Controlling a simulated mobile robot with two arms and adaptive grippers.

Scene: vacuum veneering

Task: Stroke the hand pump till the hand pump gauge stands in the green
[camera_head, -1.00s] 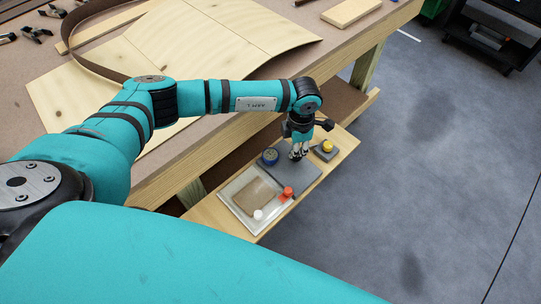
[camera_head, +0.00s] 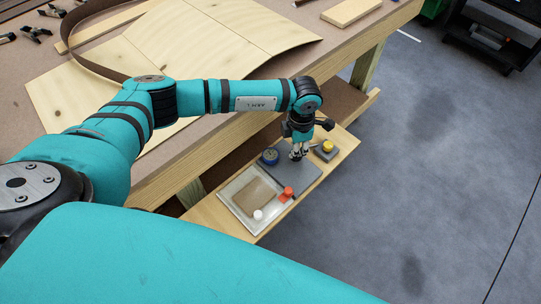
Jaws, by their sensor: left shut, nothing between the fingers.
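My left gripper (camera_head: 297,153) points down over the grey base plate (camera_head: 300,178) on the low wooden shelf. Its fingers look shut, with nothing seen between them. The hand pump is not clearly made out; the gripper and wrist cover the spot above the plate. My right gripper is not in view.
On the shelf (camera_head: 212,215), a clear-covered tray (camera_head: 238,182) holds a brown panel (camera_head: 256,194). Beside it are a white cap (camera_head: 258,214) and an orange-red knob (camera_head: 288,191). A yellow button (camera_head: 327,146) sits right of the plate.

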